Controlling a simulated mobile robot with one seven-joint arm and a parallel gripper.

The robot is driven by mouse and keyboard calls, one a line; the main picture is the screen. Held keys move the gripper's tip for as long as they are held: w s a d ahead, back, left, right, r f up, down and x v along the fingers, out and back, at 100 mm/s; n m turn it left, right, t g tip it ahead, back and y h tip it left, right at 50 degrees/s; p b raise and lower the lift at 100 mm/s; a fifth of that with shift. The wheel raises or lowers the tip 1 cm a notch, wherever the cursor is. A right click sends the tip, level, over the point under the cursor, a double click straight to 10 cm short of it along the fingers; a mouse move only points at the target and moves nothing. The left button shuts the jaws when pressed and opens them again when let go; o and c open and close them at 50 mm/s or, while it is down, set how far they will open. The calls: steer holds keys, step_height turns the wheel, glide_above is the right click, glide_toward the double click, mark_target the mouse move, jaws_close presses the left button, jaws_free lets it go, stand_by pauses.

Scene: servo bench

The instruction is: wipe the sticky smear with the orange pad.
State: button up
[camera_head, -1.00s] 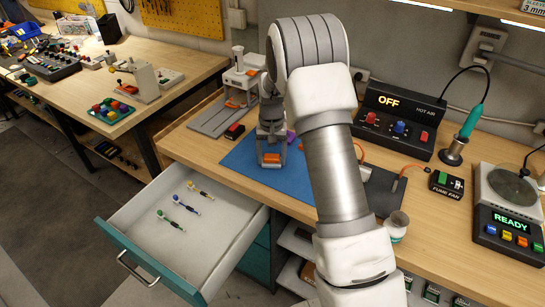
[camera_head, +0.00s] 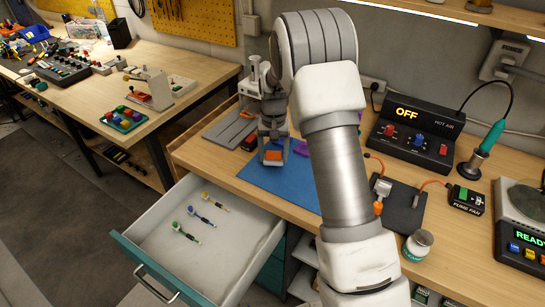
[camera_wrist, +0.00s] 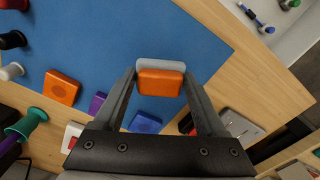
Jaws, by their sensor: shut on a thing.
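My gripper (camera_head: 273,158) is over the blue mat (camera_head: 295,190) on the bench. It is shut on an orange pad (camera_wrist: 160,82) with a pale grey layer along one edge, held between the fingertips in the wrist view. The pad's orange face also shows in the head view (camera_head: 274,156). Whether it touches the mat I cannot tell. Another orange square piece (camera_wrist: 61,87), with a round mark on top, lies on the mat in the wrist view. I cannot make out a sticky smear in either view.
Purple (camera_wrist: 97,103) and blue (camera_wrist: 145,122) pieces lie near the gripper. An open drawer (camera_head: 150,215) with several small tools juts out at the front left. A hot air unit (camera_head: 415,135), a dark pad (camera_head: 402,203) and a small jar (camera_head: 418,245) stand right of my arm.

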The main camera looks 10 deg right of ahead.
steer(key=shift+r+p, duration=1.1)
steer(key=shift+r, duration=1.05)
